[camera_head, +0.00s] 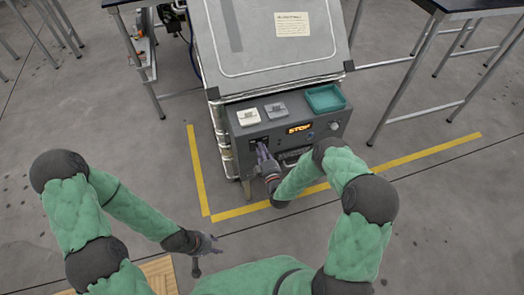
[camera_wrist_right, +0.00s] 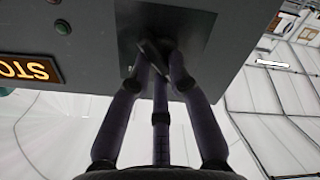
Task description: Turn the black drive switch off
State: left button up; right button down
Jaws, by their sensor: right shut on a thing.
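The black drive switch (camera_wrist_right: 145,47) sits on a dark square plate (camera_wrist_right: 190,32) on the grey control panel (camera_head: 240,124). In the head view my right gripper (camera_head: 262,148) reaches the left part of the panel's front and mostly hides the switch. In the right wrist view the fingers of my right gripper (camera_wrist_right: 158,62) come together at the switch and are shut on it. The exact lie of the switch is hard to tell, dark on dark. My left gripper (camera_head: 205,251) is low over the floor, away from the panel, with its fingers spread and empty.
A lit orange STOP display (camera_head: 299,128) is on the panel, and also shows in the wrist view (camera_wrist_right: 28,70). On the panel's top are a white box (camera_head: 248,117), a grey box (camera_head: 276,110) and a teal tray (camera_head: 326,98). Yellow floor tape (camera_head: 197,170) borders the machine. Tables stand behind.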

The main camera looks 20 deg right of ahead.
jog(key=shift+n, duration=0.6)
jog(key=c, duration=1.1)
grip_release()
jog(key=shift+c, duration=0.2)
jog(key=shift+s, duration=0.1)
jog(key=s, duration=1.2)
jog(key=shift+d, duration=0.15)
jog(key=shift+w+f, duration=0.1)
jog(key=shift+w, duration=0.05)
